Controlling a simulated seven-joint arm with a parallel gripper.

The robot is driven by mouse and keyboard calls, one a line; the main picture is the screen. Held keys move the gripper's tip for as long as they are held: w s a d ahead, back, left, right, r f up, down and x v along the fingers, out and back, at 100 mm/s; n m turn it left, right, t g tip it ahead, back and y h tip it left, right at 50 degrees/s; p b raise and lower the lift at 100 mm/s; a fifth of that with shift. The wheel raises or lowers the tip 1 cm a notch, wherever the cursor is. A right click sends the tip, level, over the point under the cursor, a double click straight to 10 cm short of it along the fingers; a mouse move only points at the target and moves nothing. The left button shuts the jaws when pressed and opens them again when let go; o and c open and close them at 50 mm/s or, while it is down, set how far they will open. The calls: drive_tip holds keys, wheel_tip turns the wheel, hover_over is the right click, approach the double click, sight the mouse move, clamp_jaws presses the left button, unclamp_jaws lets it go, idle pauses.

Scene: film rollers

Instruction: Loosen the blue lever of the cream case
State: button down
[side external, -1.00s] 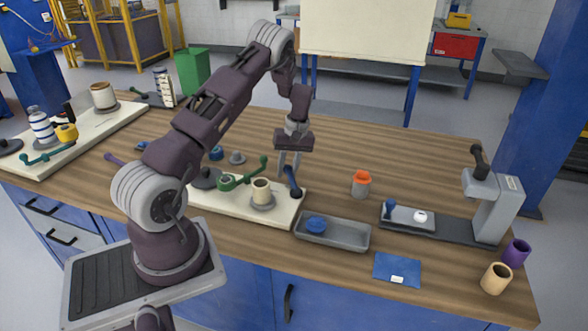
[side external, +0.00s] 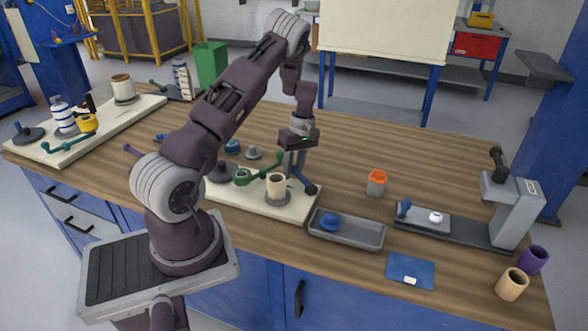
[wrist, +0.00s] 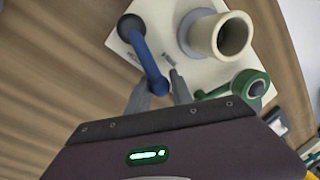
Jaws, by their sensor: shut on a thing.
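The cream case (side external: 245,200) lies flat near the table's front edge, with a cream roller (side external: 276,186) on a grey disc and a green arm (side external: 262,174) on it. The blue lever (side external: 304,183) is at its right end and leans left from its dark round end. In the wrist view the blue lever (wrist: 151,66) runs from that round end, at upper left, down between my fingertips. My gripper (side external: 292,170) is shut on the lever's free end; the fingers (wrist: 160,86) lie on either side of it. The fingers partly hide the contact.
A grey tray (side external: 362,236) with a blue part lies right of the case. An orange-topped container (side external: 376,184) stands behind the tray. A grey press-like stand (side external: 512,212) is at the far right. Another cream board (side external: 130,112) with rollers lies at far left.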

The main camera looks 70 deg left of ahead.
drive_tip(key=c, duration=1.1)
unclamp_jaws()
drive_tip(key=shift+c, duration=0.2)
drive_tip(key=r, duration=0.2)
drive_tip(key=w+r, duration=0.1)
drive_tip(key=r, duration=0.4)
drive_tip(key=shift+w+a, duration=0.1)
drive_tip(key=shift+w, duration=0.05)
drive_tip(key=d+r+m+t, duration=0.4)
drive_tip(key=d+r+m, duration=0.3)
drive_tip(key=d+r, duration=1.05)
drive_tip(key=s+d+r+m+t, duration=0.1)
drive_tip(key=s+d+r+m, duration=0.5)
drive_tip(key=s+d, duration=0.25)
drive_tip(key=s+d+f+m+t, duration=0.1)
drive_tip(key=s+d+m+t, duration=0.1)
drive_tip(key=s+d+m, duration=0.4)
drive_tip(key=s, duration=0.4)
drive_tip(key=shift+s+d+m+t, duration=0.3)
drive_tip(key=shift+m+t, duration=0.1)
